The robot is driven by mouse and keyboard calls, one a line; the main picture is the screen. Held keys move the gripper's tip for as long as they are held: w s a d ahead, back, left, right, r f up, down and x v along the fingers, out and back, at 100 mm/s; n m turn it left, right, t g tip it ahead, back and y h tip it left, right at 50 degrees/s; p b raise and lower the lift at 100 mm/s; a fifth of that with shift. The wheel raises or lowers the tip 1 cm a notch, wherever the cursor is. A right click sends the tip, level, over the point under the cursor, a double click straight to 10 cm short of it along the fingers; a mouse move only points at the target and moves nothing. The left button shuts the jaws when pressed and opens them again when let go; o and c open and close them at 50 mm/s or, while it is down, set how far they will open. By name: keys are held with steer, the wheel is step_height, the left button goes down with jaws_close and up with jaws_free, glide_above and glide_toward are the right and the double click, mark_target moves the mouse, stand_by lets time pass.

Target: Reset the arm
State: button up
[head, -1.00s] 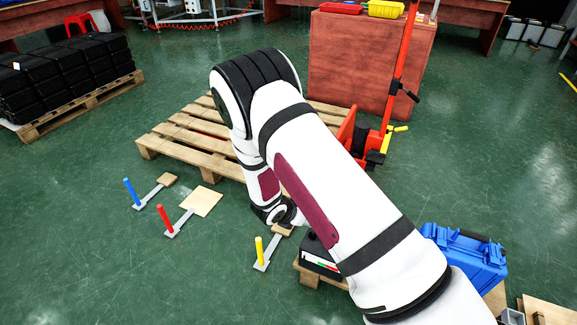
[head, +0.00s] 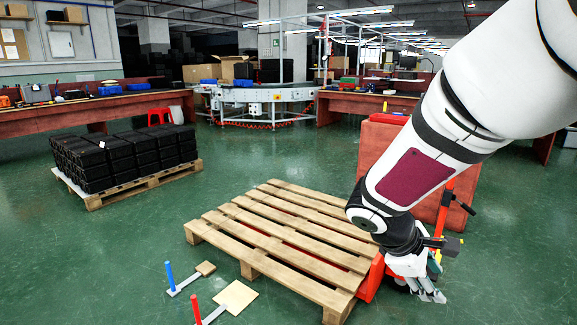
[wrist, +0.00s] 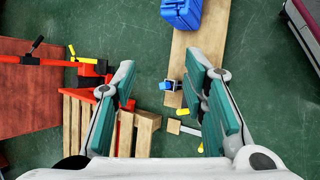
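My gripper (head: 426,284) hangs at the lower right of the head view, pointing down beside the red pallet jack. In the wrist view my gripper (wrist: 165,100) has its two teal-padded fingers spread wide apart with nothing between them; the floor and a wooden board show far below. My white arm comes down from the upper right of the head view.
An empty wooden pallet (head: 270,235) lies left of my gripper, with the red pallet jack (head: 372,280) at it. Blue (head: 169,275) and red (head: 194,308) posts stand at the lower left. A blue case (wrist: 182,12) shows in the wrist view.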

steer(key=s+a+r+m+g+y, duration=0.1)
steer(key=s+r+m+y, duration=0.2)
steer(key=s, duration=0.5)
steer(key=s+r+m+g, duration=0.1)
steer(key=s+r+m, duration=0.3)
steer(key=s, duration=0.4)
steer(key=s+a+r+m+y, duration=0.1)
steer(key=s+a+m+y, duration=0.5)
steer(key=s, duration=0.7)
step_height(320, 180, up, 28)
steer(key=a+n+t+h+p, duration=0.1)
steer(key=t+p, duration=0.3)
steer(key=p, duration=2.2)
steer(key=shift+s+n+t, duration=0.2)
steer(key=shift+n+t, duration=0.1)
steer(key=shift+n, duration=0.2)
